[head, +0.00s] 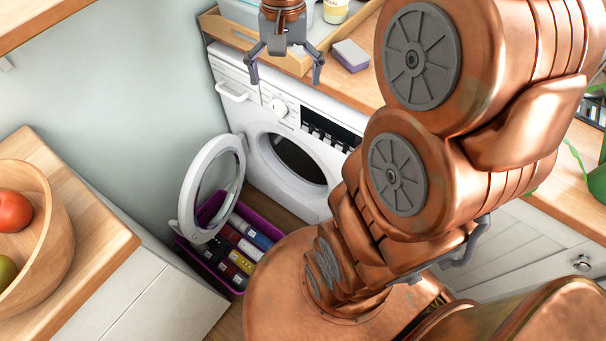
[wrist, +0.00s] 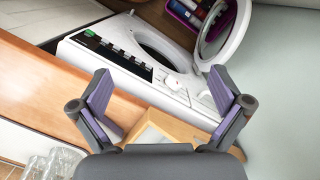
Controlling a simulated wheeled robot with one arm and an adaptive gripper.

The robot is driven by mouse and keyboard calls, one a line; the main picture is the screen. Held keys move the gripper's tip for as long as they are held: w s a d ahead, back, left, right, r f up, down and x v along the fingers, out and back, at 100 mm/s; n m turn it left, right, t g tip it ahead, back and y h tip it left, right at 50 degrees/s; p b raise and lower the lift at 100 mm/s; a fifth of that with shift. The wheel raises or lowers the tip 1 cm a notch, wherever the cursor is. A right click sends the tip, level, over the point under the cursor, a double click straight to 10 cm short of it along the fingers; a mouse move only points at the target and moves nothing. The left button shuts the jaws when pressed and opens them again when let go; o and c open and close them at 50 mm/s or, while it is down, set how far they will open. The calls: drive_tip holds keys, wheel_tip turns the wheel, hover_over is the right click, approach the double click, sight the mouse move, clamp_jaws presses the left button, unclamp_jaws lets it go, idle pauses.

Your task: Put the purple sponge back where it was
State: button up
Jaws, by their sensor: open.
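The purple sponge (head: 351,55), with a pale grey top and a purple lower layer, lies flat on the wooden counter in the head view, just right of the wooden tray (head: 296,65). My gripper (head: 286,77) is open and empty, pointing down near the tray's front edge, left of the sponge and apart from it. In the wrist view my gripper (wrist: 161,88) has its purple-padded fingers spread wide, with the tray (wrist: 188,131) partly showing between them. I cannot make out the sponge clearly in the wrist view; a finger may hide it.
A washing machine (head: 290,150) stands under the counter with its round door (head: 212,188) open. A purple crate (head: 183,250) of colourful packages sits below the door. A yellow-labelled container (head: 335,11) stands in the tray. Glasses (wrist: 58,163) stand at the wrist view's lower left.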

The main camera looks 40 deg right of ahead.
drive_tip(key=s+a+f+n, duration=0.3)
drive_tip(key=s+a+f, duration=0.1)
drive_tip(key=s, duration=0.4)
drive_tip(key=s+a+f+n+h, duration=0.1)
drive_tip(key=s+a+f+n, duration=0.3)
drive_tip(key=s, duration=0.4)
drive_tip(key=shift+s+a+g, duration=0.15)
drive_tip(key=shift+s+g, duration=0.05)
drive_tip(key=shift+g, duration=0.1)
wheel_tip(320, 180, up, 5)
drive_tip(key=p, duration=0.4)
drive_tip(key=shift+f+p, duration=0.15)
drive_tip(key=shift+p, duration=0.15)
